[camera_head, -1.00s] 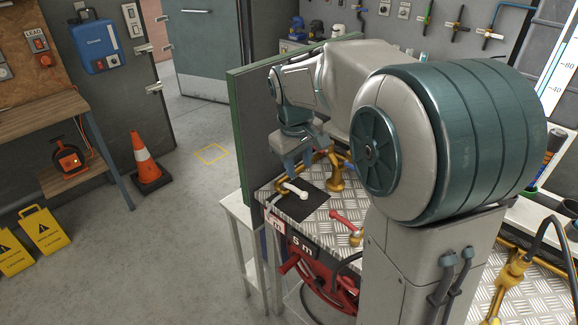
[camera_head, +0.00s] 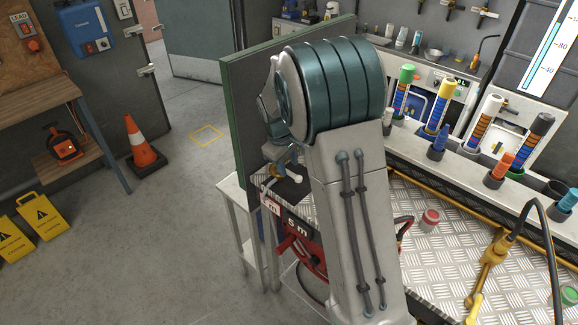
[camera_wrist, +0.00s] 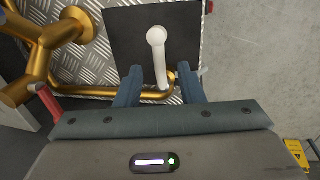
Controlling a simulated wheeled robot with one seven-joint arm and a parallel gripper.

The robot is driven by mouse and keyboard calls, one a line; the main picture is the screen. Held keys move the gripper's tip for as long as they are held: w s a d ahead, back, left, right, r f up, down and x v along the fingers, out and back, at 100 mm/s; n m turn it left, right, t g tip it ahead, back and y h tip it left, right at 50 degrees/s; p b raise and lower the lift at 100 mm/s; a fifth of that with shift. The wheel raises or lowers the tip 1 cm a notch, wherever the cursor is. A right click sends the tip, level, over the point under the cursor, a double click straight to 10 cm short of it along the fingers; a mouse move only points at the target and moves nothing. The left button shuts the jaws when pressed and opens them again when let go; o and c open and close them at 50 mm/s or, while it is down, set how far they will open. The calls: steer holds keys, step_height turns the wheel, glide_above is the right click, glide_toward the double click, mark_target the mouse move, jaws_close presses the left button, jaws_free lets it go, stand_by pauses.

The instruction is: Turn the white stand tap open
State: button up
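The white tap lever (camera_wrist: 159,60), with a round knob at its far end, shows in the wrist view over a black plate (camera_wrist: 122,40). It joins a brass pipe (camera_wrist: 110,92) near my fingertips. My gripper (camera_wrist: 160,75) is open, with one blue-grey finger on each side of the lever's lower part. A gap shows on the left; whether the right finger touches is unclear. In the head view my arm covers most of the gripper and tap; a small white part of the lever (camera_head: 295,173) shows beside the black plate (camera_head: 293,188).
A large brass fitting (camera_wrist: 65,28) stands left of the plate, with a red handle (camera_wrist: 48,103) below it. A red reel (camera_head: 291,246) hangs under the bench by the "5 m" sign. A green-edged panel (camera_head: 236,130) stands behind. The floor to the left is open around the cone (camera_head: 140,145).

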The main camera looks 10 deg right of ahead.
mark_target(289, 174)
steer(key=shift+w+d+f, duration=0.1)
steer(key=shift+f, duration=0.5)
steer(key=shift+w+d+f, duration=0.1)
steer(key=shift+f, duration=0.5)
jaws_close()
